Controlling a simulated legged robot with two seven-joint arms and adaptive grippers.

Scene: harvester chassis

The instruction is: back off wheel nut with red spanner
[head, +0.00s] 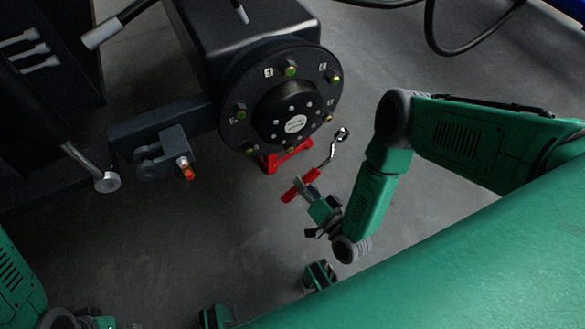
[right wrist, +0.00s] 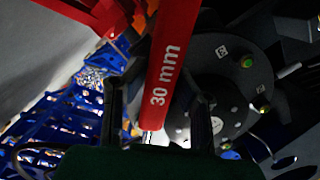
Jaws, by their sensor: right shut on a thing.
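The red spanner (head: 302,184) has a red handle and a bent silver shaft ending in a ring head. Its handle also shows in the right wrist view (right wrist: 163,80), marked "30 mm". My right gripper (head: 308,192) is shut on the handle; the handle runs between its fingers. The ring head points up and right, apart from the hub's lower right rim in the picture. The dark wheel hub (head: 262,75) carries several wheel nuts (head: 290,69) with green-yellow marks around a centre cap. Part of my left arm shows at the lower left; its gripper cannot be made out.
A red stand (head: 285,157) is below the hub. A dark bracket with an orange-tipped fitting (head: 187,172) juts out left of it. Dark chassis parts fill the upper left, and a black cable (head: 432,35) hangs at upper right. The grey floor below the hub is mostly clear.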

